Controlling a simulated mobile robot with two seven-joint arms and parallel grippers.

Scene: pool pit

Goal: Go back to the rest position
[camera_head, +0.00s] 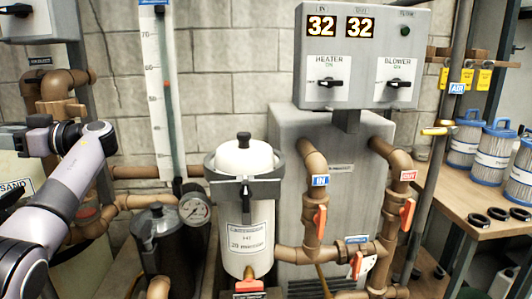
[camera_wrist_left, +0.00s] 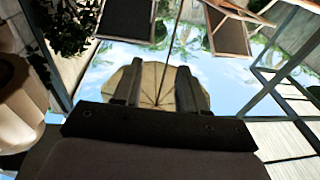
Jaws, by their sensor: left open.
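My left arm (camera_head: 62,190) comes in from the left of the head view, bent at a dark joint. My left gripper (camera_head: 22,138) is at the left edge there, in front of the pipes and partly cut off. In the left wrist view my left gripper (camera_wrist_left: 158,88) shows two dark fingers spread apart, with nothing between them. Beyond them is a round tan parasol-like shape (camera_wrist_left: 153,72) against bright blue, seemingly far off. My right gripper is in neither view.
A white canister (camera_head: 248,215) stands at the centre, before a grey heater unit (camera_head: 330,135) with brown pipes and orange-handled valves. A pressure gauge (camera_head: 194,209) sits left of it. A wooden shelf (camera_head: 455,205) on the right holds blue-ended filter cartridges (camera_head: 496,150) and black rings.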

